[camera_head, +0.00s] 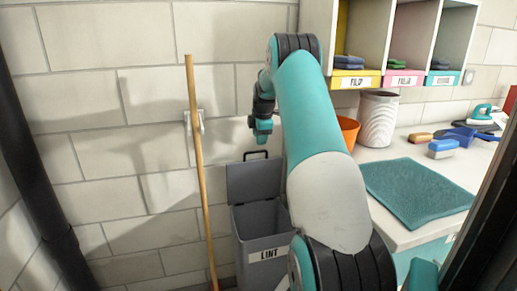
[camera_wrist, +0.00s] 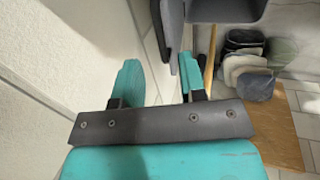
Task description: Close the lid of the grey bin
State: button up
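The grey bin (camera_head: 262,238) stands on the floor against the wall, with a white LINT label on its front. Its lid (camera_head: 252,181) is open, standing up at the back, with a black handle (camera_head: 256,154) on top. My gripper (camera_head: 262,136) is above the lid, near the wall, pointing down. In the wrist view, its two teal fingers (camera_wrist: 160,82) are apart with nothing between them. The lid (camera_wrist: 172,28) shows edge-on beyond the fingers, beside the bin (camera_wrist: 225,10), which is cut off by the top edge. My arm hides the bin's right side.
A wooden pole (camera_head: 198,160) leans at the wall, left of the bin. A counter (camera_head: 380,155) on the right holds a teal towel (camera_head: 416,191), an orange pot (camera_head: 348,130), a white ribbed basket (camera_head: 377,118) and brushes. Cubbies (camera_head: 398,40) hang above. In the wrist view, several cloths (camera_wrist: 247,65) lie below.

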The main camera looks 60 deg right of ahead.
jog(key=x, duration=0.6)
grip_shut()
